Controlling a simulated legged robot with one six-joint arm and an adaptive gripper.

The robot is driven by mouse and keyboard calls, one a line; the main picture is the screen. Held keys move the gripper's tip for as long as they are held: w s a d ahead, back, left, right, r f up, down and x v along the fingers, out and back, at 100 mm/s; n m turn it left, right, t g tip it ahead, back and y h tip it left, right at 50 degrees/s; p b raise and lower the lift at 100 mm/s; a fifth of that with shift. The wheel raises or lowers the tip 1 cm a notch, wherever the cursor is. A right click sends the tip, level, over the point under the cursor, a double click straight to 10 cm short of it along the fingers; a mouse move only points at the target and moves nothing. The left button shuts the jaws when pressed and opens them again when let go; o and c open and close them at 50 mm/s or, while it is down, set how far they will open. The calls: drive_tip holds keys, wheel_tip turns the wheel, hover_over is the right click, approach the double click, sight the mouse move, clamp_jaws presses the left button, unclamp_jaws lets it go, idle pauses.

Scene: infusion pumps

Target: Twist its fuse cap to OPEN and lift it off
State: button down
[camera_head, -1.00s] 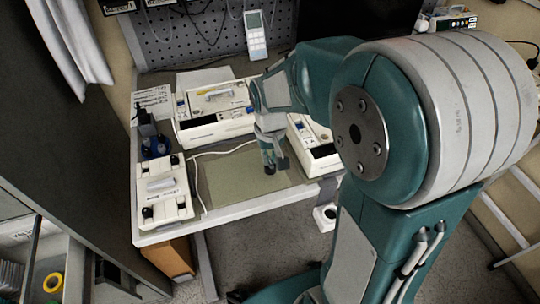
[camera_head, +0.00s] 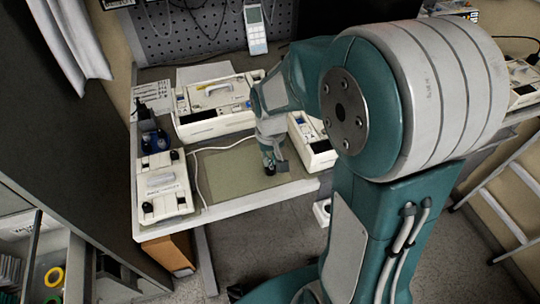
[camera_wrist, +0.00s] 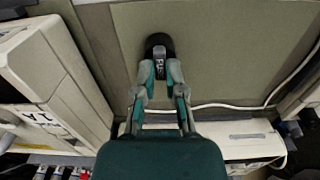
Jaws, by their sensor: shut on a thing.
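My gripper (camera_head: 267,158) is over the green-grey work mat, between the pumps. In the wrist view my gripper (camera_wrist: 160,70) has its fingertips closed on a small black round cap (camera_wrist: 158,41), with the mat behind it. The cap also shows as a dark spot under the fingers in the head view (camera_head: 270,170). I cannot tell whether the cap touches the mat. One infusion pump (camera_head: 316,150) is just right of the gripper, partly hidden by my arm. In the wrist view this pump (camera_wrist: 60,75) is at the left with a "1A" label.
Another pump (camera_head: 213,122) stands behind the mat (camera_head: 222,178). A white unit (camera_head: 165,190) with black knobs is at the left. A white cable (camera_head: 196,172) runs along the mat's left and back edges. The mat is otherwise clear. A drawer (camera_head: 40,250) stands open at lower left.

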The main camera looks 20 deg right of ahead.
drive_tip(key=c, duration=0.6)
unclamp_jaws()
drive_tip(key=shift+c, duration=0.2)
drive_tip(key=shift+r, duration=0.1)
drive_tip(key=shift+r, duration=3.45)
drive_tip(key=s+r+t, duration=0.5)
drive_tip(key=s+r, duration=0.4)
drive_tip(key=s, duration=0.5)
drive_tip(key=shift+r+t, duration=0.2)
drive_tip(key=shift+t, duration=0.1)
